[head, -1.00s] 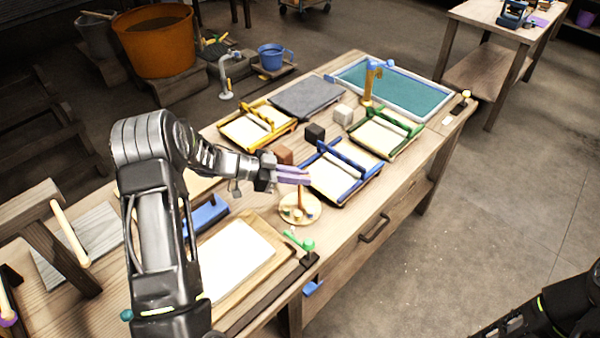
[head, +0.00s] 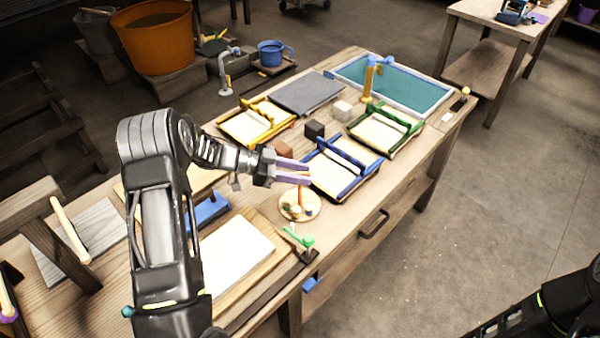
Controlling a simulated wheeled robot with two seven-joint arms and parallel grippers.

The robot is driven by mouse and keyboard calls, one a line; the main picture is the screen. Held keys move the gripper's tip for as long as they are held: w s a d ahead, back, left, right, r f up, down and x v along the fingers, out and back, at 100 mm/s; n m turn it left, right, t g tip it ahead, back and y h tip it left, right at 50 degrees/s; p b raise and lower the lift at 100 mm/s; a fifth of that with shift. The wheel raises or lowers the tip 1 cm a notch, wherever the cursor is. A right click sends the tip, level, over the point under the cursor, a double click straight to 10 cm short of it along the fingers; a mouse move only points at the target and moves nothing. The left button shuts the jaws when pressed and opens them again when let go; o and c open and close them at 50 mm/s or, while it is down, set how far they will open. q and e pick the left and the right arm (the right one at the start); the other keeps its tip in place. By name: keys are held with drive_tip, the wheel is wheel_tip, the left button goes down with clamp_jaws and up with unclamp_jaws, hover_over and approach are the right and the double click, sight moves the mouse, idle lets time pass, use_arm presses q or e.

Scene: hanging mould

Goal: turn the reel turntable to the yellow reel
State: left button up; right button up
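The reel turntable appears to be a small round pale disc (head: 288,213) near the table's front edge, with an upright orange-brown post and several small coloured pieces on it. The pieces are too small for me to tell which one is the yellow reel. My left gripper (head: 308,172) is above and just behind the disc, with its purple fingers pointing right. A gap shows between the fingers, and nothing is seen between them. The fingers hide part of the post's top. Only part of my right arm shows at the bottom right; its gripper is out of view.
A blue-framed mould (head: 342,182) stands just right of the fingers. Yellow (head: 240,127) and green (head: 408,130) framed moulds lie farther back. A green-knobbed lever (head: 307,242) stands in front of the disc. A white sheet (head: 232,257) lies to the left.

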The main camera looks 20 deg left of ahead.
use_arm(q)
drive_tip(key=b+v, duration=0.2)
drive_tip(key=v, duration=0.5)
drive_tip(key=shift+s+a+r, duration=0.15)
drive_tip(key=shift+s+a, duration=0.05)
drive_tip(key=shift+a, duration=0.15)
idle(0.4)
